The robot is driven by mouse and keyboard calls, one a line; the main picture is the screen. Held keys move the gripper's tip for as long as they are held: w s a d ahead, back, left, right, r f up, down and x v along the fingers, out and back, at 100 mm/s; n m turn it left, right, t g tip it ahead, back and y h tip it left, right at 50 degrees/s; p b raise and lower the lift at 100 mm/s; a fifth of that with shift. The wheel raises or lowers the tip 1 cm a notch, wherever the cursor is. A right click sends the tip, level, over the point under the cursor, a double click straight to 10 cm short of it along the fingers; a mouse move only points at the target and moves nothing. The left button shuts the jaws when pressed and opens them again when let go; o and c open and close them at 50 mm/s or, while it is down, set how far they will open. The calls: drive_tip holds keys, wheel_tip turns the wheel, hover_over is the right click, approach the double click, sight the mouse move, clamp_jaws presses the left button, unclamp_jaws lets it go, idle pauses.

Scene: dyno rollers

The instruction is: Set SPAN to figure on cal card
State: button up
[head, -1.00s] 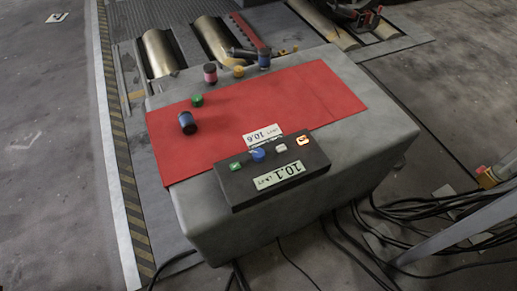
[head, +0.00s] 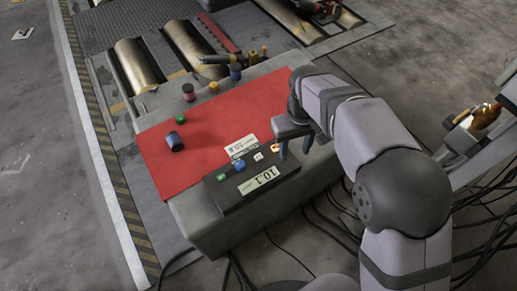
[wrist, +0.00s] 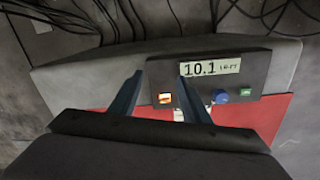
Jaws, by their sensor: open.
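The dark control box (head: 228,197) sits at the front of the bench, with a display reading 10.1 (head: 259,180); the display also shows in the wrist view (wrist: 212,68). On the box are a blue knob (head: 239,165), a green button (head: 222,177), a white button (head: 258,156) and a lit orange rocker (head: 275,148). The cal card (head: 241,143) stands behind the box and reads 10.6. My gripper (head: 295,147) is open and empty above the box's right end. In the wrist view its fingers (wrist: 157,98) straddle the orange rocker; the blue knob (wrist: 220,96) is outside them.
A red mat (head: 200,150) covers the bench top. A blue cylinder (head: 174,141) lies on it, with a green cap (head: 188,119) behind. More small cylinders and a dark tool (head: 213,59) stand at the back. Cables (head: 325,215) lie on the floor.

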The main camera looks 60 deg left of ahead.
sight(240, 163)
drive_tip(key=s+a+n, duration=0.1)
drive_tip(key=s+a, duration=0.1)
drive_tip(key=s, duration=0.2)
drive_tip(key=s+a+n+p, duration=0.1)
drive_tip(key=s+a, duration=0.2)
drive_tip(key=s, duration=0.2)
drive_tip(key=s+a+n+p, duration=0.1)
drive_tip(key=s+a, duration=0.2)
drive_tip(key=s, duration=0.1)
drive_tip(key=shift+s+a+r+n, duration=0.1)
drive_tip(key=shift+s+r+n, duration=0.2)
drive_tip(key=shift+r+n, duration=0.1)
drive_tip(key=shift+w+f, duration=0.2)
drive_tip(key=shift+f, duration=3.45)
drive_tip(key=shift+c, duration=0.6)
drive_tip(key=c, duration=0.9)
